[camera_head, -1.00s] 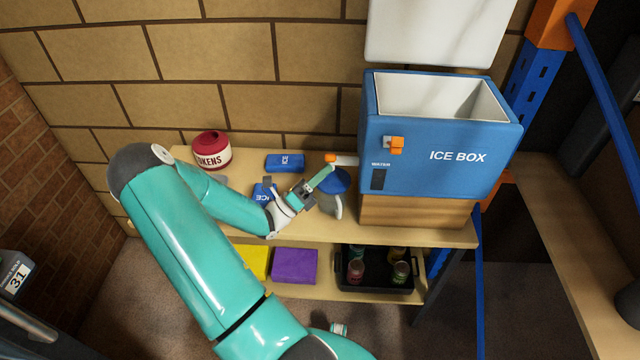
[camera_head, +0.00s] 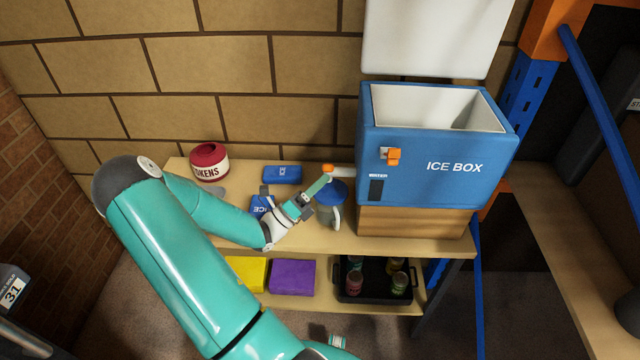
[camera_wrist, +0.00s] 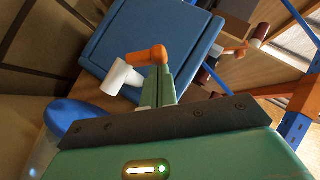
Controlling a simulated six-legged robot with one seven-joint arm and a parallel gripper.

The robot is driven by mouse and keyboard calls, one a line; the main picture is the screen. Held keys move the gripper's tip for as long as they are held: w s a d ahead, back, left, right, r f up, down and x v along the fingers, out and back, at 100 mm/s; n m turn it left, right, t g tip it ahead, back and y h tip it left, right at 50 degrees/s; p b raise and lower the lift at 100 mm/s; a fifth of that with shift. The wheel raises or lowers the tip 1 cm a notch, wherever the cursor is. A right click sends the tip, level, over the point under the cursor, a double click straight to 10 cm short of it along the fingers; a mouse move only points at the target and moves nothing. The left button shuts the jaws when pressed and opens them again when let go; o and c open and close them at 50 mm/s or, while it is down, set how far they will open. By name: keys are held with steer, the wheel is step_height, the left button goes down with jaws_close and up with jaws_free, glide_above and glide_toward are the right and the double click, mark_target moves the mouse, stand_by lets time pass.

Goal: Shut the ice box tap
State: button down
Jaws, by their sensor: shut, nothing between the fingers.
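The blue ice box (camera_head: 440,165) stands on a wooden block on the shelf, with its white lid (camera_head: 440,35) raised. Its tap sticks out from the left side: a white spout (camera_head: 343,172) with an orange lever (camera_head: 329,168). The wrist view shows the lever (camera_wrist: 147,55) and white spout (camera_wrist: 120,77) in front of the blue side wall (camera_wrist: 150,40). My gripper (camera_head: 326,180) is shut and empty, its fingertips right at the lever. They overlap it in the wrist view; I cannot tell whether they touch. A blue-lidded jug (camera_head: 330,213) stands below the tap.
An orange catch (camera_head: 393,156) is on the box front. A red token tub (camera_head: 209,162) and blue ice packs (camera_head: 283,175) stand left on the shelf (camera_head: 390,243). Yellow (camera_head: 245,272) and purple (camera_head: 293,277) blocks and a black tray (camera_head: 378,292) are below.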

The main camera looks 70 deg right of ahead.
mark_target(323, 167)
steer(key=r+n+t, duration=0.1)
steer(key=n+t, duration=0.1)
steer(key=n, duration=0.1)
steer(key=r+n+t+y, duration=0.1)
steer(key=n+t, duration=0.1)
steer(key=n, duration=0.1)
steer(key=d+r+n+t, duration=0.1)
steer(key=r+n+t, duration=0.1)
steer(key=n, duration=0.1)
steer(key=shift+w+d+t, duration=0.1)
steer(key=shift+t, duration=0.2)
